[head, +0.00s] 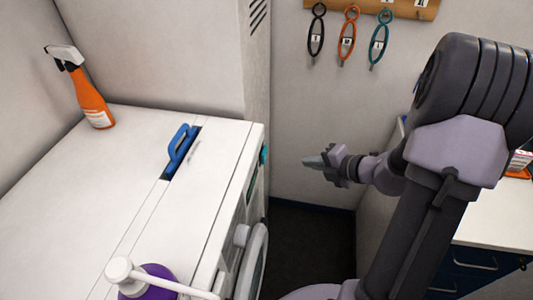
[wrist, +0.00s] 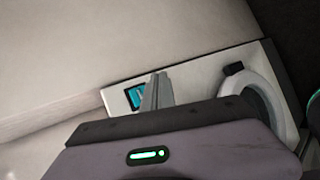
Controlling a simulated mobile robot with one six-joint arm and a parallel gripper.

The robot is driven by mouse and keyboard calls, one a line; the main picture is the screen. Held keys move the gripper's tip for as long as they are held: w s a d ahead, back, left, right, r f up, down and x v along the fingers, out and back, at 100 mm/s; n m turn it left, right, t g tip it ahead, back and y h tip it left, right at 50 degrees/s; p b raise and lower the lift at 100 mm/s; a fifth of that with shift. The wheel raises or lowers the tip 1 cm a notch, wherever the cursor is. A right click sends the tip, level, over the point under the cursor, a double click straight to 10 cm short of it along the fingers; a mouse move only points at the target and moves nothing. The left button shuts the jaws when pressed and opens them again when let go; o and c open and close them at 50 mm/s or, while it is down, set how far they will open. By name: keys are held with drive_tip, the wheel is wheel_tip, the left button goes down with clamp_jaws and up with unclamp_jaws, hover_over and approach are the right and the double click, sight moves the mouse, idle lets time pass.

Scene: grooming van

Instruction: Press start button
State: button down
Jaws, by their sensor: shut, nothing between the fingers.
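The white front-loading machine (head: 222,210) stands at the left with its front turned toward the right. A teal round part (head: 264,155) sticks out of its front near the far top corner; I cannot tell if it is the start button. In the wrist view, the machine's front shows a small teal display (wrist: 135,96) on its panel. My gripper (head: 313,161) is shut and empty, to the right of the machine front and apart from it. Its fingers (wrist: 156,90) cover part of the panel beside the display in the wrist view. No start button is clearly identifiable.
A round door (wrist: 272,105) with a dark handle (wrist: 233,69) is on the machine front. On top are an orange spray bottle (head: 92,100), a blue-handled item (head: 180,148) and a purple pump bottle (head: 150,282). A counter (head: 490,220) stands right; dark floor lies between.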

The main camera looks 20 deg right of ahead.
sight(264, 155)
drive_tip(key=w+a+b, duration=0.2)
drive_tip(key=w+a, duration=0.3)
drive_tip(key=a, duration=0.2)
drive_tip(key=shift+a, duration=0.2)
idle(1.9)
drive_tip(key=shift+w+a, duration=0.2)
drive_tip(key=shift+a, duration=0.1)
drive_tip(key=shift+w+a, duration=0.3)
drive_tip(key=shift+a, duration=0.15)
idle(0.9)
drive_tip(key=shift+d, duration=0.1)
drive_tip(key=shift+s+d+p, duration=0.4)
drive_tip(key=shift+s+d, duration=0.15)
drive_tip(key=shift+d, duration=0.1)
